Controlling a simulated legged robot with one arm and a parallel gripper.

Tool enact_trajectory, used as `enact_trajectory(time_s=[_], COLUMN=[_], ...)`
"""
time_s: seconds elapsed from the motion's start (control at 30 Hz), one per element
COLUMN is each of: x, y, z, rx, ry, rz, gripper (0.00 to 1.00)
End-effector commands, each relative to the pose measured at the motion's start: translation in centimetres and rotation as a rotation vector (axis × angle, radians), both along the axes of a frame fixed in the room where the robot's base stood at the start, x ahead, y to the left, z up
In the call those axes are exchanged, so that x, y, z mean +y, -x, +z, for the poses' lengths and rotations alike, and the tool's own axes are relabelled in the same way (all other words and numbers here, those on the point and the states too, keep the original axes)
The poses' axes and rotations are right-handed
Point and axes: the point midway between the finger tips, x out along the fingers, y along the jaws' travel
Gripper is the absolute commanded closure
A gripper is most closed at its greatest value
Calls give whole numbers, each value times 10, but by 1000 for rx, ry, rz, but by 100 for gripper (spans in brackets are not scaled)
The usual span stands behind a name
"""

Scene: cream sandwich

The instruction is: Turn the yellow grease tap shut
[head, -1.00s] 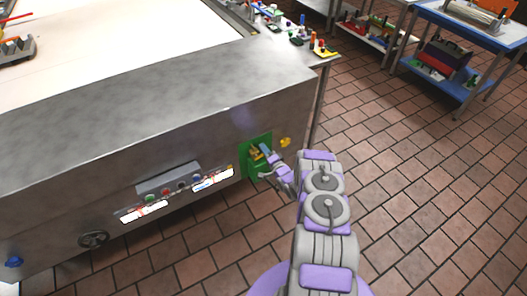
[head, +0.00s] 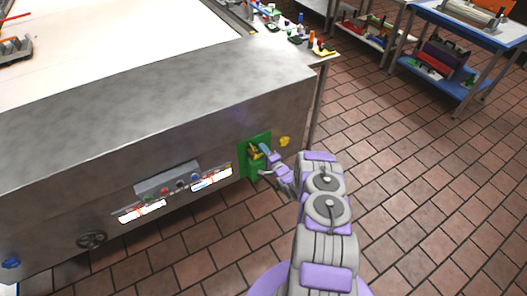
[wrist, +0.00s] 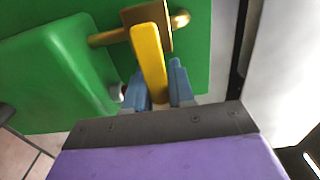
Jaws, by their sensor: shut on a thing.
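The yellow grease tap handle (wrist: 150,60) is a flat lever on a brass pipe fitting (wrist: 140,28), in front of a green panel (wrist: 198,85). In the head view the tap (head: 254,152) shows small on the green panel (head: 244,162) at the right end of the steel machine's front. My gripper (wrist: 160,85) has its blue-grey fingers on both sides of the lever's lower end and is shut on it. In the head view my gripper (head: 264,158) is at the tap and partly covers it.
A green box (wrist: 60,75) juts out close to the left of my fingers. A yellow knob (head: 284,141) is right of the panel. Buttons and labels (head: 180,187) line the machine front to the left. The tiled floor (head: 400,180) on the right is clear.

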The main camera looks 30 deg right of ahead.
Motion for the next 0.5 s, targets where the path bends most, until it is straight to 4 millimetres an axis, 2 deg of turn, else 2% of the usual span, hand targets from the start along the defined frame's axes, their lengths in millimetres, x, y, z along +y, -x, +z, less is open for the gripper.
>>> enact_trajectory(time_s=[0.03, 0.23, 0.5], x=[-3, -1, 0], y=[2, 2, 3], z=[-3, -2, 0], rx=[7, 4, 2], ry=[-1, -1, 1], rz=[-7, -4, -2], gripper=[73, 55, 55])
